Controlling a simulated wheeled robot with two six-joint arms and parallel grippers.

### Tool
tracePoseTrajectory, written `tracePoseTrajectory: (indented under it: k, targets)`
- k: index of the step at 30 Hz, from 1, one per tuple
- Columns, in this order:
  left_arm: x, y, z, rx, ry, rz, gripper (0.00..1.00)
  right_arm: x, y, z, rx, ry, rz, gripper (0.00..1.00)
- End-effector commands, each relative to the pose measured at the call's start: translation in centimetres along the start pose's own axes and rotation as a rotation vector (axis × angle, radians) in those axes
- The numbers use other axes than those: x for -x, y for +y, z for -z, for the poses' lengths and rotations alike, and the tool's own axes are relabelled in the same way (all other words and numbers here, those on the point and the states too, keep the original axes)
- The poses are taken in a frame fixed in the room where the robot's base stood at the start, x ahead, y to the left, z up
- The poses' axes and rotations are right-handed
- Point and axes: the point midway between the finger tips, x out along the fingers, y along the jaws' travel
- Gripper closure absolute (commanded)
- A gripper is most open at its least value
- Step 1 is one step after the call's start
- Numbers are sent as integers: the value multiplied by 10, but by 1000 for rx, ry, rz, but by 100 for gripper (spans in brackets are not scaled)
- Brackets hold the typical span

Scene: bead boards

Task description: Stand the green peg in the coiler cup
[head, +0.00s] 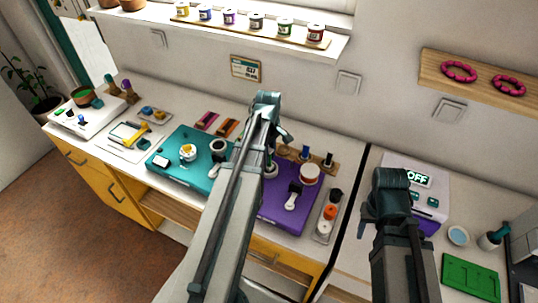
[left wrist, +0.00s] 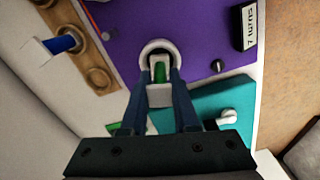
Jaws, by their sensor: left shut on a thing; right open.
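My left gripper (left wrist: 160,72) is shut on the green peg (left wrist: 160,70) in the left wrist view. The peg's green end shows between the fingertips, inside the pale round rim of the coiler cup (left wrist: 158,45) on the purple board (left wrist: 195,20). I cannot tell how deep the peg sits or whether it touches the bottom. In the head view the cup (head: 270,172) shows beside my left arm, which largely hides the gripper there. My right gripper (head: 366,232) is open and empty, above the right-hand counter.
A wooden rack (left wrist: 97,78) with a blue peg (left wrist: 62,44) and empty holes stands behind the purple board. A teal board (head: 180,148) lies to the left.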

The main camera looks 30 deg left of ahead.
Motion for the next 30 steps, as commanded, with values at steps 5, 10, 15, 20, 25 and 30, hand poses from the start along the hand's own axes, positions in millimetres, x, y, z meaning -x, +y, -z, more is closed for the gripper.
tracePoseTrajectory:
  k: [5,10,15,20,25,30]
  targets:
    - [-1,0,0,0,0,0,100,-1,0,0,0,0,0,50]
    - [-5,0,0,0,0,0,100,-5,0,0,0,0,0,50]
    - [-5,0,0,0,0,0,100,-5,0,0,0,0,0,50]
    - [-5,0,0,0,0,0,57,-5,0,0,0,0,0,50]
    - [-5,0,0,0,0,0,36,-5,0,0,0,0,0,50]
    - [-5,0,0,0,0,0,36,-5,0,0,0,0,0,50]
